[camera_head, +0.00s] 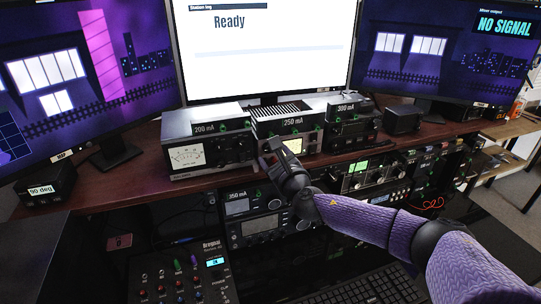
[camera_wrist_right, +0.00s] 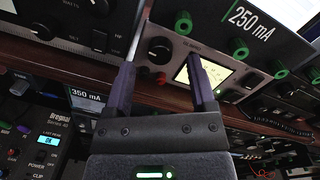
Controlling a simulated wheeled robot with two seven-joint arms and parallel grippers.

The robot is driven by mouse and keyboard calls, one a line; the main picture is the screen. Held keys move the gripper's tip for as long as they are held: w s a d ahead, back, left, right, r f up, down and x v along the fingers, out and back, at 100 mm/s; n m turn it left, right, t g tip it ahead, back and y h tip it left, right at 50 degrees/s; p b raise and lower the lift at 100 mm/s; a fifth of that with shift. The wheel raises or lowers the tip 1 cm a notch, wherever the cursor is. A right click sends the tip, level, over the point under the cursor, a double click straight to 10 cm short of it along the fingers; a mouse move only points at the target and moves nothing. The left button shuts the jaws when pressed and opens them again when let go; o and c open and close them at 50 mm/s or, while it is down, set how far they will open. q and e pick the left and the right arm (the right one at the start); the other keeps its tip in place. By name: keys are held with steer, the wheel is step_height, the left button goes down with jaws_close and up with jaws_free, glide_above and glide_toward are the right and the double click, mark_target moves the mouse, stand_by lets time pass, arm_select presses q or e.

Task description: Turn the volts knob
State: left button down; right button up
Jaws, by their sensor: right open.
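I cannot read a volts label on any knob in either view. My right gripper (camera_head: 267,147) is open and empty, in front of the tuner marked 250 mA (camera_head: 284,123). In the right wrist view the two dark fingers of this gripper (camera_wrist_right: 161,66) point at that tuner (camera_wrist_right: 219,55). A round black knob (camera_wrist_right: 160,50) left of its lit screen (camera_wrist_right: 207,74) lies between the fingertips in the picture. I cannot tell whether the fingers touch it. In the head view my gripper covers that knob. My left gripper is not in view.
The 200 mA unit with a dial meter (camera_head: 187,157) stands just left, and the 300 mA unit (camera_head: 352,126) just right. A 350 mA radio (camera_head: 237,208) sits below the shelf. Monitors (camera_head: 270,60) rise behind. A small mixer (camera_head: 180,279) and keyboard (camera_head: 370,290) are lower down.

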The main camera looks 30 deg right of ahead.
steer(key=shift+w+d, duration=0.15)
steer(key=shift+w, duration=0.65)
jaws_close()
